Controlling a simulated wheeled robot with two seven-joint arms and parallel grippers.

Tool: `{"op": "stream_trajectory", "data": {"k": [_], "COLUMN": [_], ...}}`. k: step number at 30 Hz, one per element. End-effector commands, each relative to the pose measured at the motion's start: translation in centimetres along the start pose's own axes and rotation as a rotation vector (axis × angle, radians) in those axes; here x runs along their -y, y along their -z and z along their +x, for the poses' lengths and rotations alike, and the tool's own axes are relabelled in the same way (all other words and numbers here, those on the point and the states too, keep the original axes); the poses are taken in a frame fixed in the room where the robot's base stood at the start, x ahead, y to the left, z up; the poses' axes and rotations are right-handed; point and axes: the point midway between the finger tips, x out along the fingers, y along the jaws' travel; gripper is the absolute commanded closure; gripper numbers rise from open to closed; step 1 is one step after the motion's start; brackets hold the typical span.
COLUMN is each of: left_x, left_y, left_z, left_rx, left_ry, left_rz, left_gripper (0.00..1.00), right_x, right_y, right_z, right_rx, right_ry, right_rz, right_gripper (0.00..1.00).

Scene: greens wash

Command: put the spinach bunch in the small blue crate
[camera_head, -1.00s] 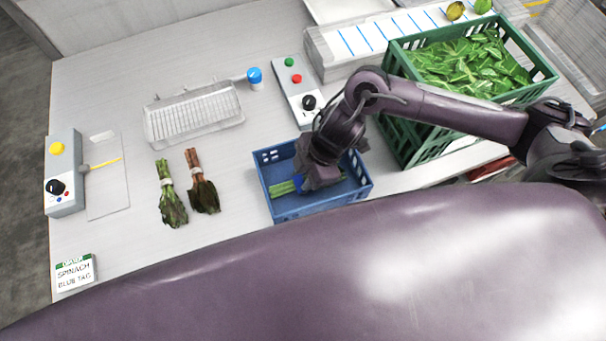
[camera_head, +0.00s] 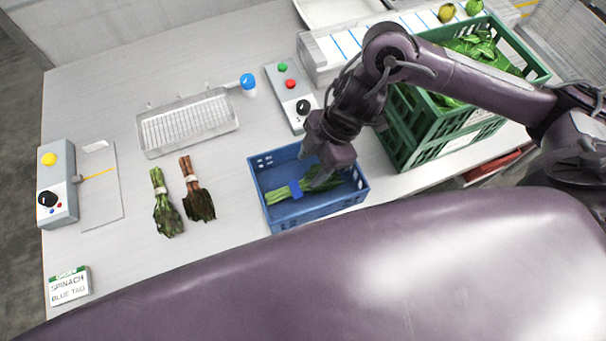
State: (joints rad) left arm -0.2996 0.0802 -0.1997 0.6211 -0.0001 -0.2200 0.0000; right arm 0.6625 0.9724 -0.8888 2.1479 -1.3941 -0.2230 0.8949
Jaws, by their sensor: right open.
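The small blue crate (camera_head: 262,205) stands on the table near its front edge. A green bunch with a blue tag, the spinach bunch (camera_head: 283,193), lies inside it, its leafy end partly hidden under my right gripper. My right gripper (camera_head: 325,175) is open, above the crate's right half and the bunch's leaves; whether it touches them I cannot tell. A card (camera_head: 69,286) at the lower left reads "SPINACH BLUE TAG". My left gripper is not in view.
Two other bunches, one green-stemmed (camera_head: 163,203) and one red-stemmed (camera_head: 196,190), lie left of the crate. A large green crate (camera_head: 405,148) with leaves stands to the right. A wire tray (camera_head: 188,122), a blue-capped item (camera_head: 248,82) and control boxes (camera_head: 292,97) stand around.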

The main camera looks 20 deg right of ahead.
Motion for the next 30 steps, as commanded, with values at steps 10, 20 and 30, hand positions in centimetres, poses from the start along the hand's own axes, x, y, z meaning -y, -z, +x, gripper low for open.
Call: {"op": "stream_trajectory", "data": {"k": [10,20,30], "left_x": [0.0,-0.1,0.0], "left_y": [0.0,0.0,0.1], "left_z": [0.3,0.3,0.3], "left_rx": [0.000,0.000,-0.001], "left_ry": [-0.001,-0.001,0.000], "left_rz": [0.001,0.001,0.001], "left_gripper": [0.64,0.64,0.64], "right_x": [0.0,0.0,0.0], "right_y": [0.0,0.0,0.0], "right_z": [-4.0,-4.0,-4.0], "right_rx": [0.000,-0.001,-0.001], "right_ry": [-0.001,0.000,0.000], "right_rz": [0.000,0.000,0.000], "right_gripper": [0.50,0.50,0.50]}}
